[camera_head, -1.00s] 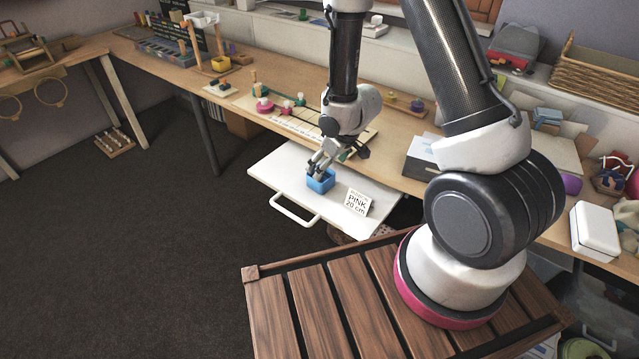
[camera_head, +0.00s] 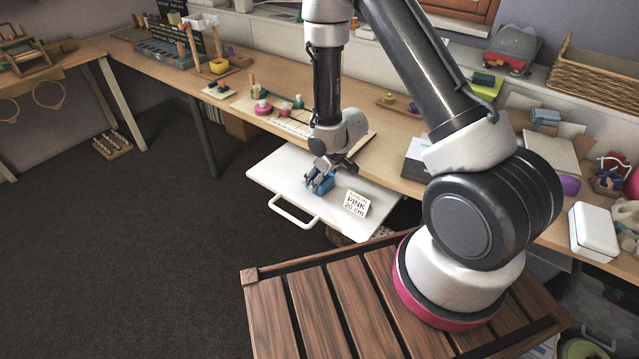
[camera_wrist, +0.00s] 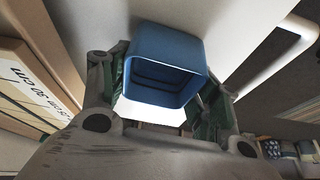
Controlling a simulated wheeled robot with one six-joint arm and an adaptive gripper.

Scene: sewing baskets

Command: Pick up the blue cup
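The blue cup (camera_head: 322,187), a small square open-topped container, stands on the white pull-out tray (camera_head: 273,176). My gripper (camera_head: 320,178) is low over it, pointing down, with its fingers around the cup and hiding part of it. In the wrist view the cup (camera_wrist: 168,48) shows its open mouth and dark inside between the two green-padded fingers of my gripper (camera_wrist: 165,95). One finger is at each side, very close to the walls. The fingers are spread wide; firm contact on both sides is not clear. The cup appears to rest on the tray.
A card reading "PINK 20 cm" (camera_head: 356,203) stands on the tray right of the cup. The tray's handle (camera_head: 292,214) is at its front left. The wooden desk (camera_head: 385,150) behind holds a ruler board and spools. A white box (camera_head: 592,230) is far right.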

